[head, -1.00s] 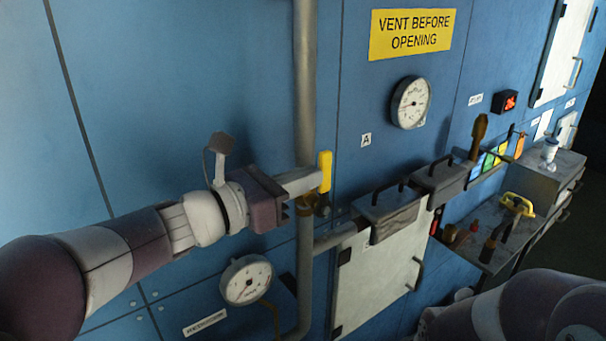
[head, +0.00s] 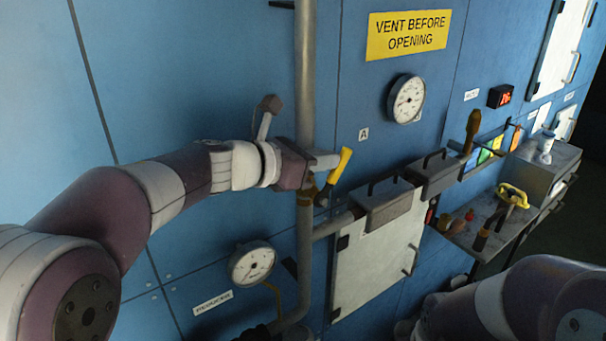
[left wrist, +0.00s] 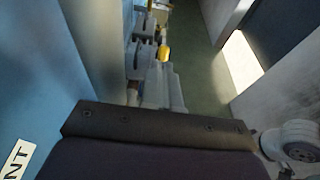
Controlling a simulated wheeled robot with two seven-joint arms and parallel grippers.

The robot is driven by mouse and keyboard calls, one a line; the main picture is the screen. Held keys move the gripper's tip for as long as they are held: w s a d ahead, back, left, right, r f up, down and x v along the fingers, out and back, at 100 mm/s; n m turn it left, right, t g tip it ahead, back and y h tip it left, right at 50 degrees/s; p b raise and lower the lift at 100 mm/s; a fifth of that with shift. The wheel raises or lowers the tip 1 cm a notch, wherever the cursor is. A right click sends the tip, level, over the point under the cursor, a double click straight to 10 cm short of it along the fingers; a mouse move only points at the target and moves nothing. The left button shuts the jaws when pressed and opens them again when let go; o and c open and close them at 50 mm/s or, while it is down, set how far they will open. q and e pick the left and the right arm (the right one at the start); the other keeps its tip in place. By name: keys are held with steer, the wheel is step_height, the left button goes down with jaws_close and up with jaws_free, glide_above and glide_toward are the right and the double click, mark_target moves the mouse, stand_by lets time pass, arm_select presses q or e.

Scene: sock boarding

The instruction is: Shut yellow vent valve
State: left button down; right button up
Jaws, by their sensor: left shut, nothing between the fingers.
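The yellow vent valve handle (head: 341,165) is on the vertical grey pipe in the head view. It leans, with its top to the right and its lower end by the brass valve body (head: 308,190). My left gripper (head: 330,161) is shut and empty. Its fingertips reach the left side of the handle and appear to touch it, not grip it. In the left wrist view, the handle shows as a small yellow end (left wrist: 163,53) just beyond the fingers (left wrist: 160,88). My right arm shows at the lower right; its gripper is out of view.
The vertical pipe (head: 305,80) runs close behind my left gripper. A gauge (head: 252,264) sits below, another gauge (head: 406,98) to the upper right. A white hatch door (head: 375,260) and a shelf (head: 465,238) with tools and a yellow-handled item (head: 513,194) lie to the right.

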arm_select(q)
steer(key=shift+w+d+b, duration=0.2)
steer(key=shift+d+b, duration=0.4)
steer(key=shift+d, duration=0.2)
steer(key=shift+w+d+f, duration=0.15)
steer(key=shift+w, duration=0.25)
steer(key=shift+s, duration=0.1)
